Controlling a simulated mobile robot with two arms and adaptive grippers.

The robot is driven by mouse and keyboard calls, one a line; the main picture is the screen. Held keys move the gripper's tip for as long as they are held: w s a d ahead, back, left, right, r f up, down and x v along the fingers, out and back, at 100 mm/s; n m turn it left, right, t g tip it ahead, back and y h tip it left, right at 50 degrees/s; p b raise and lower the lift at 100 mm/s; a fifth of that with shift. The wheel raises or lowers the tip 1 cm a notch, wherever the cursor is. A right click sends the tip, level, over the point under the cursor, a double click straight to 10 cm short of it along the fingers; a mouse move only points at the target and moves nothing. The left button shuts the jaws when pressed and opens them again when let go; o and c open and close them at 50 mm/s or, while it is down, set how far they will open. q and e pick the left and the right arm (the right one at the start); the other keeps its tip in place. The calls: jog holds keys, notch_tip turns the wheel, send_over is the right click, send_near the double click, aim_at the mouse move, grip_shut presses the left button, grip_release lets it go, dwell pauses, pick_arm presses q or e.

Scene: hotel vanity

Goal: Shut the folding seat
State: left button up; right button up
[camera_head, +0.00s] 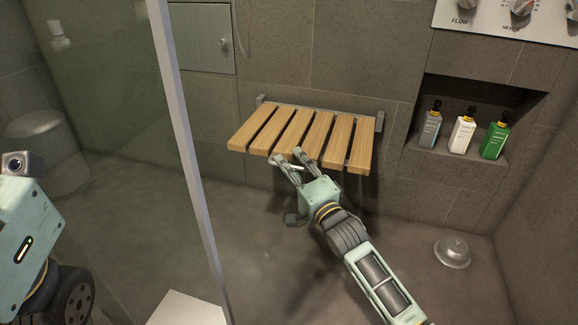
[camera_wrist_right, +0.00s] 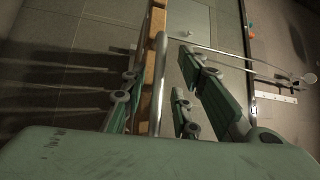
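The folding seat (camera_head: 306,132), with several light wooden slats on a grey metal wall bracket, is folded down and sticks out from the tiled wall. My right gripper (camera_head: 286,156) is at its front edge, left of the middle, with its fingers apart. In the right wrist view, the seat (camera_wrist_right: 157,30) shows nearly edge-on between the spread fingers of the right gripper (camera_wrist_right: 163,60), closer to the left finger. I cannot tell whether a finger touches it. Part of my left arm shows at the left edge of the head view, but its gripper does not.
A glass panel with a pale frame (camera_head: 185,130) stands left of the seat. A wall niche (camera_head: 480,95) at right holds a grey bottle (camera_head: 431,124), a white bottle (camera_head: 463,131) and a green bottle (camera_head: 495,136). A round metal fixture (camera_head: 452,252) sits on the floor.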

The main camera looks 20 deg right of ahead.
grip_shut()
jog(key=shift+r, duration=0.1)
dwell(0.3)
